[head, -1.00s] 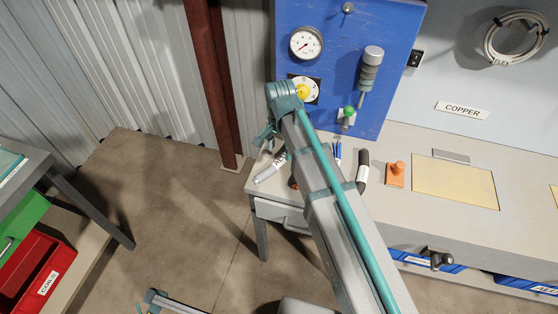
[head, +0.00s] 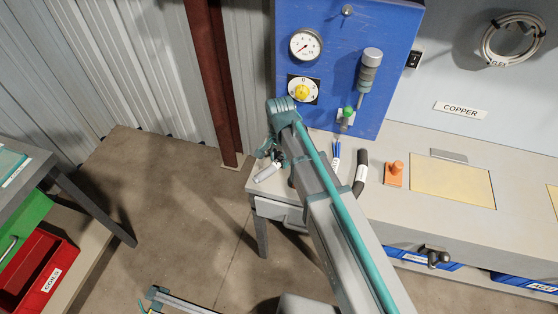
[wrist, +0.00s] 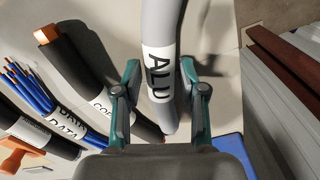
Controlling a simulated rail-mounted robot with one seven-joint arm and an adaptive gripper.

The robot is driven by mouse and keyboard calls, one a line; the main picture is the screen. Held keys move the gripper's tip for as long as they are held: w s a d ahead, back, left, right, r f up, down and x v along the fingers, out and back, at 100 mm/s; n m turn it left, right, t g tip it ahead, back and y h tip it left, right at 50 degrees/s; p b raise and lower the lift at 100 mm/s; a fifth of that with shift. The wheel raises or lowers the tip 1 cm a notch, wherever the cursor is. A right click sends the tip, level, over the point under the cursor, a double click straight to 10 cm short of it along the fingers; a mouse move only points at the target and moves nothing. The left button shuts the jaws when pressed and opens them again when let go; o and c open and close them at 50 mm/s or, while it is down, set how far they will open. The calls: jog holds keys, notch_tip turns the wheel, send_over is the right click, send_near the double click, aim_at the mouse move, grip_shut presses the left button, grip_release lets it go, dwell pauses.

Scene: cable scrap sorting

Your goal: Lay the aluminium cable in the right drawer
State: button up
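The aluminium cable is a short grey piece with a white "ALU" label (wrist: 160,72). In the head view the cable (head: 268,172) lies at the left end of the workbench. My gripper (wrist: 162,95) is open, with one finger on each side of the cable near its lower end in the wrist view. I see a gap at the left finger; contact on the right is unclear. In the head view my gripper (head: 270,155) is at the cable, partly hidden by my arm. A blue drawer (head: 530,285) marked "ALU" shows under the bench at the right edge.
A black copper-cored cable (wrist: 75,65) and a bundle of blue wires (wrist: 42,100) lie left of the gripper in the wrist view. Another blue drawer (head: 410,257) is under the bench. An orange stamp-like object (head: 395,173) stands on top. A blue panel (head: 330,30) rises behind.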

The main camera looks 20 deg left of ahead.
grip_shut()
jog(key=shift+r, duration=0.15)
